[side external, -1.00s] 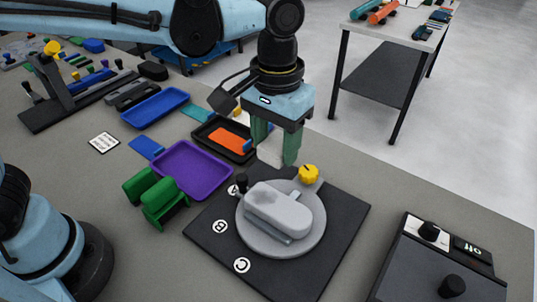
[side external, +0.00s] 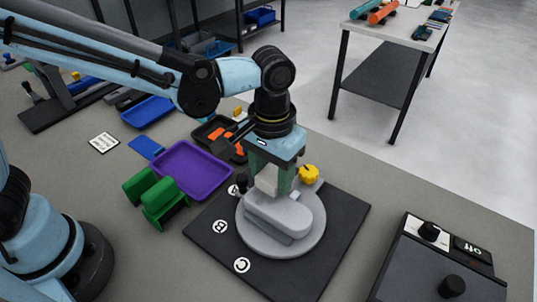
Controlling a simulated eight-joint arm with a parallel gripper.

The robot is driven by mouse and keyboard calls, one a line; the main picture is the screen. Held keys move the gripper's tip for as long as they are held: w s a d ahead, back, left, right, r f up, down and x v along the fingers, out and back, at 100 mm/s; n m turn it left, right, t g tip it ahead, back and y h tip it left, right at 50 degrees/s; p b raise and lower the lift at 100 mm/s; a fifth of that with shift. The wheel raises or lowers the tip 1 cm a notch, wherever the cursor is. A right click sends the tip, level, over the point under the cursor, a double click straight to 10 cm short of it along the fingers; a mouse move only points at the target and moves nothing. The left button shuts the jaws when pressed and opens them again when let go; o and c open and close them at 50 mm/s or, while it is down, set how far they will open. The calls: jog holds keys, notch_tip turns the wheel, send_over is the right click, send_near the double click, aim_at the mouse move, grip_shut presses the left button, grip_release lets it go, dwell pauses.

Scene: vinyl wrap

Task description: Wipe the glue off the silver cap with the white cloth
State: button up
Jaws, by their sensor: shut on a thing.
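The silver cap (side external: 283,214) is a smooth grey rounded block lying on a round grey plate (side external: 286,247). My gripper (side external: 272,183) points down over the cap's far left end, with its green fingers shut on the white cloth (side external: 266,179). The cloth looks like a small pale pad between the fingers. Its lower edge is at or just above the cap's top; I cannot tell whether they touch. I see no clear glue on the cap's visible surface, and the part behind the cloth is hidden.
The plate sits on a black board (side external: 217,250) with white letter marks. A yellow knob (side external: 309,174) stands close behind the plate. Green blocks (side external: 160,200) and a purple tray (side external: 192,169) lie to the left. A black control box (side external: 440,262) stands at the right.

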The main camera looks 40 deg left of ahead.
aim_at(261, 200)
jog(key=shift+s+f, duration=0.3)
jog(key=shift+s, duration=0.6)
jog(key=shift+s+f, duration=0.25)
jog(key=shift+s, duration=0.6)
jog(key=shift+c, duration=0.4)
jog(key=shift+s, duration=1.5)
jog(key=shift+w+r, duration=0.2)
jog(key=shift+w, duration=0.75)
jog(key=shift+w+f, duration=0.2)
jog(key=shift+w, duration=0.2)
jog(key=shift+w+r, duration=0.15)
jog(key=shift+w, duration=1.75)
jog(key=shift+r, duration=4)
jog(key=shift+f, duration=0.15)
